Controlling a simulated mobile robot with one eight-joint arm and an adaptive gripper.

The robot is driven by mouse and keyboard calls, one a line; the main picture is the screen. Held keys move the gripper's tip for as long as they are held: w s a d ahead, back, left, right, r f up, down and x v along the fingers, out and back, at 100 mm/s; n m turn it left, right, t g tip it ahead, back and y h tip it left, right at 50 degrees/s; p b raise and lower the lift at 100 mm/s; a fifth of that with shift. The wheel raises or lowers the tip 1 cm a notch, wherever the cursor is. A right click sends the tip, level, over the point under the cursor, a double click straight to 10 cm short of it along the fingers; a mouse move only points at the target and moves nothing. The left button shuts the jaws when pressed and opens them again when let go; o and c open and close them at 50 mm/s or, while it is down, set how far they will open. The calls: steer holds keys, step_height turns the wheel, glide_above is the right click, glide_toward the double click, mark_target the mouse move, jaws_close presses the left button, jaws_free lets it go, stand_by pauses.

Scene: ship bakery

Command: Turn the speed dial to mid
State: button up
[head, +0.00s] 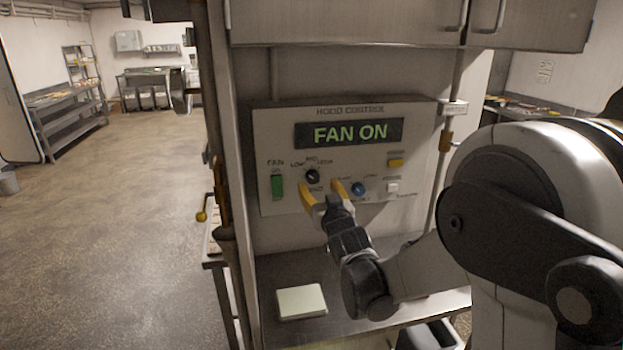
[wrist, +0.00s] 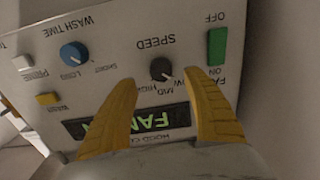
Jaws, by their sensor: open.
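The speed dial is a small dark knob (head: 312,176) on the hood control panel (head: 265,130), with LOW, MID and HIGH printed around it. In the wrist view, which shows the panel upside down, the dial (wrist: 162,70) has a white mark that appears to point toward LOW. My gripper (head: 321,184) has two yellow fingers spread apart with nothing between them. It is in front of the panel, just below and right of the dial in the head view. In the wrist view the dial lies between the fingertips (wrist: 159,79); contact cannot be told.
A green fan switch (head: 278,187) is left of the dial. A blue wash-time knob (head: 358,188) and yellow (head: 395,162) and white (head: 392,187) buttons are on the right. The display (head: 350,133) reads FAN ON. A pale pad (head: 301,301) lies on the counter below.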

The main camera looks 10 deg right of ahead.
mark_target(314, 179)
steer(key=w, duration=0.5)
steer(key=shift+w, duration=0.4)
steer(key=shift+a, duration=0.1)
steer(key=c, duration=1.2)
